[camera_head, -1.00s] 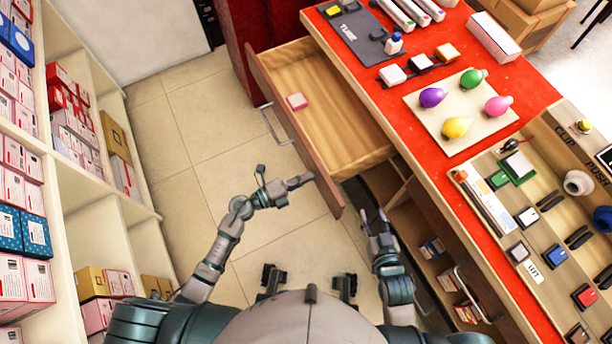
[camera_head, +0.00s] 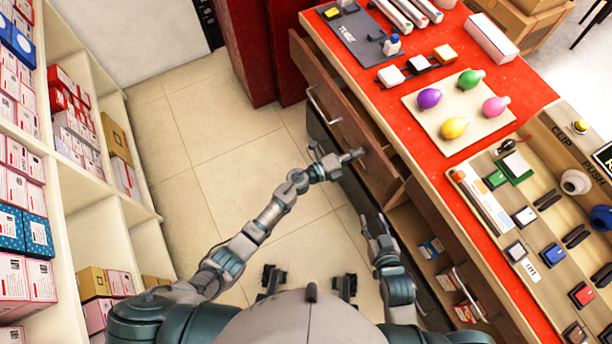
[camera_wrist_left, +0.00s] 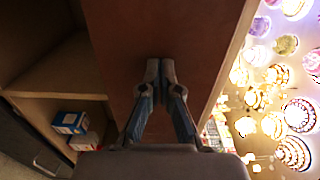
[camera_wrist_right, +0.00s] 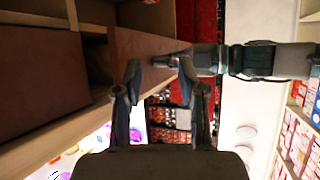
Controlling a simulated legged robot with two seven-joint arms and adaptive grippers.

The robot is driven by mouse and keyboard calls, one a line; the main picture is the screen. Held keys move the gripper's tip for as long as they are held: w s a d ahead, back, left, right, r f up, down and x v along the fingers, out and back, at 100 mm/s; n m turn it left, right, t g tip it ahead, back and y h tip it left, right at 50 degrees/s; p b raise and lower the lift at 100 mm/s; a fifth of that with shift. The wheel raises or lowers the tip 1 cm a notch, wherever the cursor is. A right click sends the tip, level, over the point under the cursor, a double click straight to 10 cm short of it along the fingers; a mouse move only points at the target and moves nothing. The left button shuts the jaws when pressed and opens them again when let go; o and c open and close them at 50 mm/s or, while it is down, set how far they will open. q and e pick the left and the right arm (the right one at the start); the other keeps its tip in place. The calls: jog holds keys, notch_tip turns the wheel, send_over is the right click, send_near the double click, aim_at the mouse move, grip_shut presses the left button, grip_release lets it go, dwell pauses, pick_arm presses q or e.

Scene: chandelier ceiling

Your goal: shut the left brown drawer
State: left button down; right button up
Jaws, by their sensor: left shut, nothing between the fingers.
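The left brown drawer (camera_head: 345,118) is in the red-topped counter, with its metal handle (camera_head: 322,106) on the front. It stands out slightly, with only a narrow strip of its inside showing. My left gripper (camera_head: 354,155) is shut and empty, with its fingertips at the drawer front near the end closer to me. In the left wrist view the shut fingertips (camera_wrist_left: 161,66) point at the brown front (camera_wrist_left: 140,35) and seem to touch it. My right gripper (camera_head: 374,222) is open and empty beside the counter; its spread fingers (camera_wrist_right: 160,68) show in the right wrist view.
The red counter top (camera_head: 440,110) holds a board with several coloured bulbs (camera_head: 455,127) and switch displays. Open shelves with small boxes (camera_head: 432,248) are below the counter. White shelving with boxes (camera_head: 38,235) stands at left. The tiled floor (camera_head: 215,160) between is clear.

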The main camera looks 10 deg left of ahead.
pick_arm(q)
jog(key=x, duration=0.3)
jog(key=b+x, duration=0.1)
jog(key=x, duration=0.2)
jog(key=shift+d+f+b, duration=0.1)
jog(key=shift+f+b, duration=0.1)
jog(key=shift+b, duration=0.1)
jog(key=shift+w+d+r, duration=0.1)
jog(key=shift+w+d, duration=0.3)
jog(key=shift+d, duration=0.1)
jog(key=shift+r, duration=0.25)
jog(key=shift+w, duration=0.1)
pick_arm(e)
notch_tip(320, 180, up, 6)
jog(key=w+a+t+y, duration=0.1)
jog(key=w+a+t, duration=0.1)
jog(key=t, duration=0.2)
jog(key=shift+w+t, duration=0.3)
jog(key=shift+w, duration=0.05)
